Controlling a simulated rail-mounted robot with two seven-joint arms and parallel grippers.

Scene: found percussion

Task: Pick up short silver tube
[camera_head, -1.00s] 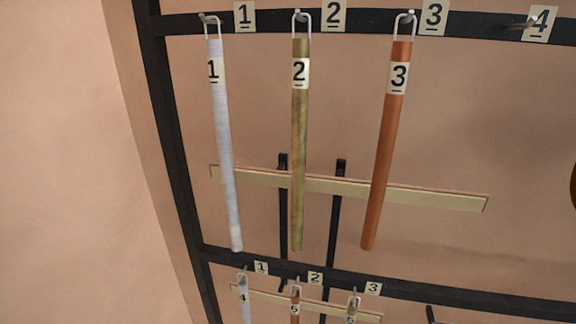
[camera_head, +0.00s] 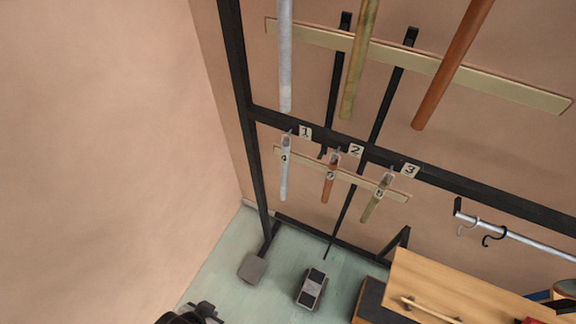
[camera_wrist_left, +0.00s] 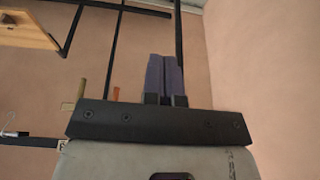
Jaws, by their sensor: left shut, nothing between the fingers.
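The short silver tube (camera_head: 285,173), labelled 4, hangs upright from the hook marked 1 on the lower rack bar. A short copper tube (camera_head: 329,185) and a short brass tube (camera_head: 374,205) hang beside it to the right. My left gripper (camera_head: 205,311) shows only partly at the bottom edge of the head view, well below and apart from the silver tube. In the left wrist view, its fingers (camera_wrist_left: 164,76) are together and empty. The silver tube cannot be made out there. My right gripper is not in view.
The long silver (camera_head: 285,70), brass (camera_head: 358,60) and copper (camera_head: 450,65) tubes hang above. The black rack (camera_head: 240,70) frames them. A pedal-like box (camera_head: 312,288) is on the floor. A wooden-topped unit (camera_head: 460,285) stands at lower right. A rail with hooks (camera_head: 520,240) is at right.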

